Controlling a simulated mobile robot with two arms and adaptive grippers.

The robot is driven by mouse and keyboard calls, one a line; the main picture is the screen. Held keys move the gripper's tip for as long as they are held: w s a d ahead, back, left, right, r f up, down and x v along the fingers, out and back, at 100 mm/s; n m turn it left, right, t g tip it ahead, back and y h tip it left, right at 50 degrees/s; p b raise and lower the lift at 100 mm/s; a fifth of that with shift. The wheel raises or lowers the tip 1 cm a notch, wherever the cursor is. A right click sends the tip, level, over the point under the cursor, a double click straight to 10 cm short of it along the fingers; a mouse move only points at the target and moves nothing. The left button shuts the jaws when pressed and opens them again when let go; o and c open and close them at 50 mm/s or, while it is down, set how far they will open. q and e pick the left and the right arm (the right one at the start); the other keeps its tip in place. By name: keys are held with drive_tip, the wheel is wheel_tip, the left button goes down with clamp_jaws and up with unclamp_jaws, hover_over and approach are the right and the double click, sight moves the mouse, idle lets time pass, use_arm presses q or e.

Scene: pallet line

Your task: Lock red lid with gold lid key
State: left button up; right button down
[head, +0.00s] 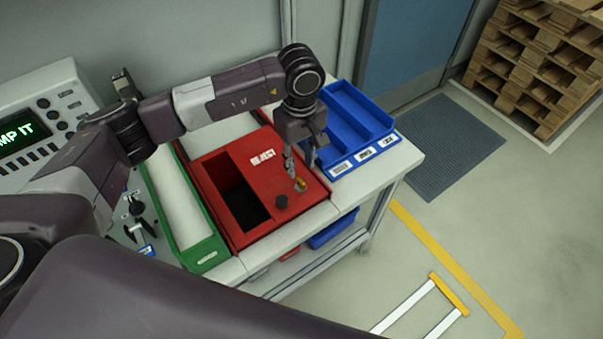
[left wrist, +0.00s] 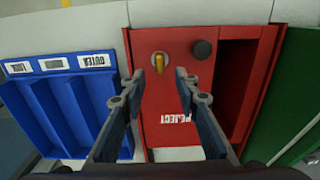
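The red lid (head: 262,150) carries a REJECT label and covers the right part of a red box in the head view; it also shows in the left wrist view (left wrist: 172,102). The gold lid key (head: 300,184) stands in a round lock plate near the lid's front edge; in the left wrist view the key (left wrist: 160,62) points along the picture's vertical. My left gripper (head: 294,162) is over the lid, just behind the key. Its fingers (left wrist: 158,74) are apart and empty, with the key just beyond the tips. My right gripper is out of view.
A black knob (head: 281,202) stands beside the key. The box's dark opening (head: 243,205) lies left of the lid. A green tray (head: 205,250) is to the left, a blue divided bin (head: 352,135) to the right. Blue containers (head: 332,229) sit on the lower shelf.

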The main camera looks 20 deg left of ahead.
sight(301, 180)
use_arm(q)
wheel_tip(301, 180, down, 5)
drive_tip(key=shift+s+f+p, duration=0.1)
drive_tip(key=shift+p, duration=0.75)
drive_tip(key=shift+d+f, duration=0.1)
drive_tip(key=shift+f, duration=0.4)
drive_tip(key=shift+c, duration=0.3)
clamp_jaws()
